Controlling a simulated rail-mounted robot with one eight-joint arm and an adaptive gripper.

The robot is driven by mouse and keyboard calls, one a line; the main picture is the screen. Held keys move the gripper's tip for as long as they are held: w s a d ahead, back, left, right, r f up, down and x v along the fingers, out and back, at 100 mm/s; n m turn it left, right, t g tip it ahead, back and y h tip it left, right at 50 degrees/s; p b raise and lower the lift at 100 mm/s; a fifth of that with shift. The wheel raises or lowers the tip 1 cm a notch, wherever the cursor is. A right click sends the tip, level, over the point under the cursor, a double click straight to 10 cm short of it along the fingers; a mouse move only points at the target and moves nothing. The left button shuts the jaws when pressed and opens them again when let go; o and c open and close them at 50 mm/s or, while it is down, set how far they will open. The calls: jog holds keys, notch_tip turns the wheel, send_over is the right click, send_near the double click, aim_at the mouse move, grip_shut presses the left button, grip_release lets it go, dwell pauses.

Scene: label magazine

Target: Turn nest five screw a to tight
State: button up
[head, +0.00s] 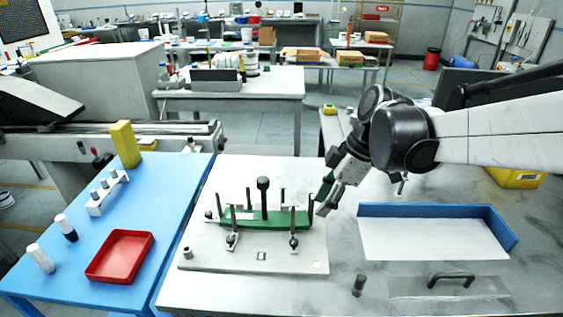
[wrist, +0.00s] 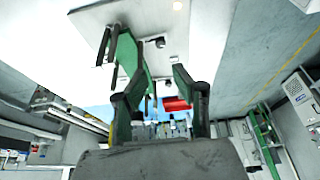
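A pale fixture plate (head: 205,262) lies on the white table and carries a green bar (head: 255,219). A tall black knob (head: 263,186) rises from the bar's middle, with thin dark posts around it. Two small clamp-like screw fittings, one left (head: 232,241) and one right (head: 293,242), stand along the bar's front. I see no readable nest numbers, so I cannot tell which is screw a. My gripper (head: 322,203) is beside the bar's right end; contact is unclear. In the wrist view my gripper (wrist: 152,85) has its fingers apart and nothing clear between them. The green bar (wrist: 133,62) appears beyond them.
A blue-edged white tray (head: 430,240) and a dark handle (head: 450,279) are to the right. A small dark peg (head: 358,285) stands in front. The blue table (head: 180,180) at left holds a red tray (head: 120,256), white-and-dark bottles (head: 66,228) and a yellow block (head: 125,144).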

aim_at(295, 241)
jog(key=b+x, duration=0.1)
jog(key=x, duration=1.3)
jog(key=shift+c, duration=0.5)
grip_shut()
